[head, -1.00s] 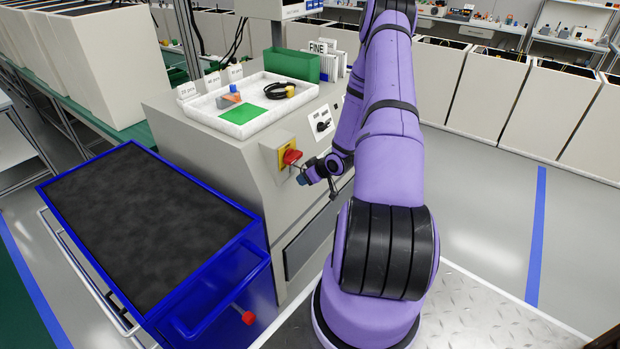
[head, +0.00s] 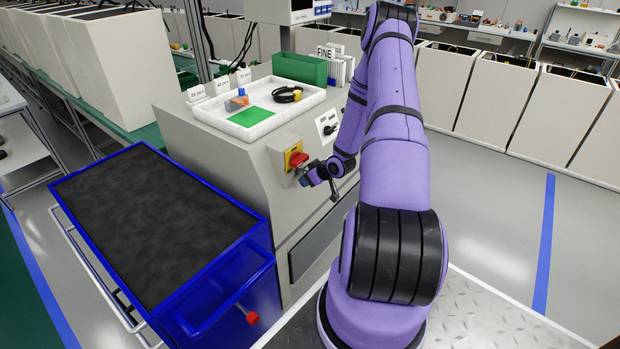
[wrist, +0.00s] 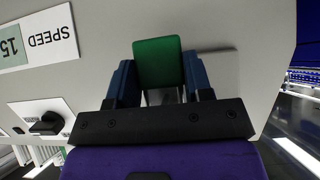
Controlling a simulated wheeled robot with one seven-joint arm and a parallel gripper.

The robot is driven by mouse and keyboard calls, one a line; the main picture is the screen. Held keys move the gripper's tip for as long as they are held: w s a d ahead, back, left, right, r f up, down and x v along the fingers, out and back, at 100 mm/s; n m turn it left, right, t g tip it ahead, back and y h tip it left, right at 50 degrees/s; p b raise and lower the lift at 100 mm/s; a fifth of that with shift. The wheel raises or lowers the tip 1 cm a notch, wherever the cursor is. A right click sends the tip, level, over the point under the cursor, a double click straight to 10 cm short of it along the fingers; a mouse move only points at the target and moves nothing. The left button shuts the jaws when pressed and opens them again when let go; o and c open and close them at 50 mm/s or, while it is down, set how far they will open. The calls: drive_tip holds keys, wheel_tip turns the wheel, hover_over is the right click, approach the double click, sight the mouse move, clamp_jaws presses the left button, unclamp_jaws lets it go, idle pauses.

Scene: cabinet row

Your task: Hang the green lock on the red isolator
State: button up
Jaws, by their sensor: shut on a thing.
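The green lock (wrist: 158,62) is between the two blue fingers of my gripper (wrist: 160,84) in the wrist view, and the gripper is shut on it. Its shackle is not visible there. In the head view the red isolator (head: 297,158) is a red knob on a yellow plate, on the sloped face of the grey machine. My gripper (head: 305,180) is just below and right of the red knob, close to it. The lock is too small to make out in the head view, and I cannot tell whether it touches the isolator.
A white tray (head: 208,113) with a green pad, small parts and a black-and-yellow coil lies on the machine. A black switch (head: 330,129) is right of the isolator. A blue cart (head: 262,226) with a black top stands at left. The floor at right is clear.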

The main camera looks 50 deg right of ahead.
drive_tip(key=shift+w+a+f, duration=0.3)
drive_tip(key=o, duration=0.9)
drive_tip(key=shift+r, duration=0.1)
drive_tip(key=v, duration=1.1)
drive_tip(key=shift+s+d+r, duration=0.15)
drive_tip(key=shift+d+r, duration=0.05)
drive_tip(key=shift+d, duration=0.1)
